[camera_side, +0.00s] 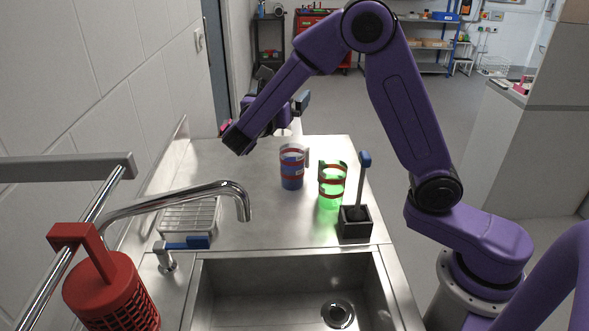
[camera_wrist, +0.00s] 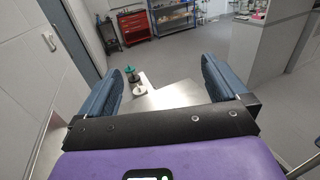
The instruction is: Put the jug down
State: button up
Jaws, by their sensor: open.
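A blue jug with red bands (camera_side: 291,167) stands upright on the steel counter (camera_side: 235,165) in the side view, its handle on the right. A translucent green jug with brown bands (camera_side: 332,185) stands to its right and nearer the camera. My gripper (camera_side: 284,92) is above and behind the blue jug, at the far end of the counter, apart from both jugs. In the wrist view my gripper (camera_wrist: 160,62) has its two blue fingers wide apart with nothing held between them. Neither jug shows in the wrist view.
A dark holder with a blue-topped brush (camera_side: 356,222) stands beside the green jug. The sink (camera_side: 285,290), tap (camera_side: 240,205), drying rack (camera_side: 190,217) and red basket (camera_side: 110,292) are nearer. Small spool-like items (camera_wrist: 138,84) sit ahead in the wrist view. The counter left of the jugs is clear.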

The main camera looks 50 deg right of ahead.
jog(key=r, duration=0.2)
jog(key=m+g+y, duration=0.5)
jog(key=m+y, duration=0.7)
jog(key=m, duration=2.4)
send_over(294, 153)
jog(key=s+a, duration=0.2)
jog(key=a, duration=0.1)
notch_tip(294, 153, down, 17)
jog(key=shift+y, duration=0.3)
jog(key=shift+x, duration=2.6)
jog(key=shift+w+r, duration=0.1)
jog(key=c, duration=1.4)
